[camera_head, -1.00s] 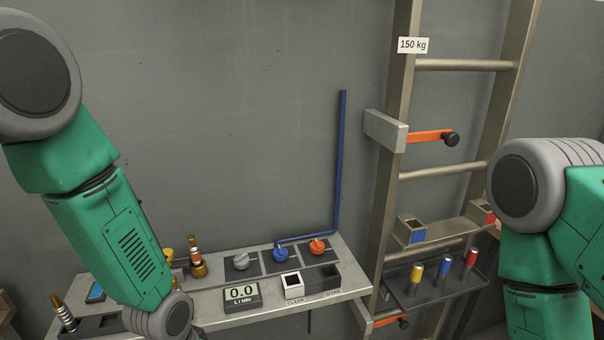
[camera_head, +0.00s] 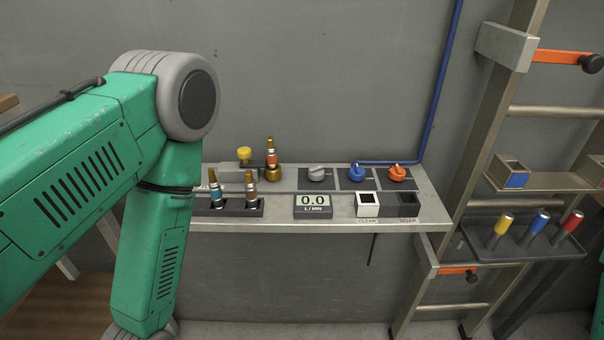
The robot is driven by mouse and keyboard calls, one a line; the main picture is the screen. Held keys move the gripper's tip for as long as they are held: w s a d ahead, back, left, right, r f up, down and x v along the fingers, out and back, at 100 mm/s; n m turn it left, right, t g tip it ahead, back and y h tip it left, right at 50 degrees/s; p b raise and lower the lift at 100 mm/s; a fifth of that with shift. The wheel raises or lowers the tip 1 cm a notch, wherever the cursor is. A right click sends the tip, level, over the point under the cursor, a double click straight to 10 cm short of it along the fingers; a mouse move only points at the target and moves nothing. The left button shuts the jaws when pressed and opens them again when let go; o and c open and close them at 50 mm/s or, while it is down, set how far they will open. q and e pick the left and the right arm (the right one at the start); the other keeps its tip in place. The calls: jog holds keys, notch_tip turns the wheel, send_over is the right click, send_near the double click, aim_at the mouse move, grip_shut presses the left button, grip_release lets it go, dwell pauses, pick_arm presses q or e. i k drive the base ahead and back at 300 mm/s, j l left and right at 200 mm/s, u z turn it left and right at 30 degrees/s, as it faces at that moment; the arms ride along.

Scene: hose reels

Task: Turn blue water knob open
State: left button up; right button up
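The blue water knob (camera_head: 356,172) sits on a dark square panel on the grey shelf (camera_head: 290,226), with a blue pipe (camera_head: 439,95) running from it to the right and up the wall. A grey knob (camera_head: 317,173) is to its left and an orange knob (camera_head: 397,172) to its right. The flow display (camera_head: 313,205) in front reads 0.0 L/MIN. My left arm comes in from the left and bends down in front of the shelf's left end; its gripper is out of frame. My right gripper is not in view either.
Nozzles (camera_head: 250,190) stand in a holder at the shelf's left. CLEAR (camera_head: 367,206) and SOAK boxes sit at the front edge. A ladder (camera_head: 490,140) with a tray of coloured cylinders (camera_head: 540,224) stands right. Space above the knobs is clear.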

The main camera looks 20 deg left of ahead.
aim_at(357, 172)
jog(key=l+u, duration=0.1)
jog(key=l, duration=1.4)
